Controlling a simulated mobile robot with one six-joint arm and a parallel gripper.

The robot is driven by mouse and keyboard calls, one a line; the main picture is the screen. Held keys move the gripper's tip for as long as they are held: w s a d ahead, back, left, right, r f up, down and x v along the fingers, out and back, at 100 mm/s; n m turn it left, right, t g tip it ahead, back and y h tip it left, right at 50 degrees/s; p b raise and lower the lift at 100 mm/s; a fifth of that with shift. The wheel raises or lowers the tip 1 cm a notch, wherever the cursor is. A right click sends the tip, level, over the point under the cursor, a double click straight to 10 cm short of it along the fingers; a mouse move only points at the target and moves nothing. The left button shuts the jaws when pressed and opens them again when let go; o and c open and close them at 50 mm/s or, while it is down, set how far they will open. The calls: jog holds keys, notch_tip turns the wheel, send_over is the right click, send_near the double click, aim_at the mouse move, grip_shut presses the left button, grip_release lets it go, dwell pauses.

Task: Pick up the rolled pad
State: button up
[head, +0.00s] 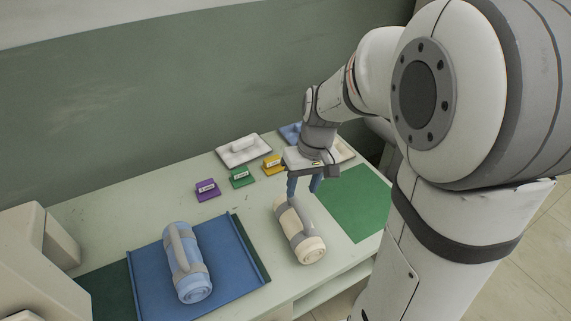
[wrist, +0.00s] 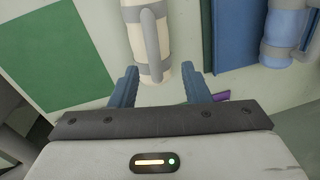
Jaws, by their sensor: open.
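A cream rolled pad (head: 303,243) with grey straps and a grey handle lies on the pale table, between the blue tray and a green mat. It also shows at the top middle of the wrist view (wrist: 133,38). A second, blue rolled pad (head: 192,284) with grey straps and handle lies on the blue tray (head: 146,276). My gripper (head: 303,188) is open and empty, its fingers pointing down above the far end of the cream pad. In the wrist view the cream pad's near end shows between the two fingers, with no visible contact.
Purple (head: 207,190), green (head: 241,178) and yellow (head: 271,166) labelled blocks stand behind the pads. A white tray (head: 226,158) and a blue item (head: 290,132) lie near the wall. The green mat (head: 352,208) on the right is bare.

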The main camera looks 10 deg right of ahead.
aim_at(298, 202)
jog(key=f, duration=0.3)
jog(key=w+f, duration=0.1)
jog(key=f, duration=0.2)
jog(key=w+f+p, duration=0.1)
jog(key=f, duration=0.3)
jog(key=shift+w+a, duration=0.1)
jog(key=shift+a, duration=0.25)
jog(key=shift+r, duration=0.1)
jog(key=shift+c, duration=0.2)
grip_shut()
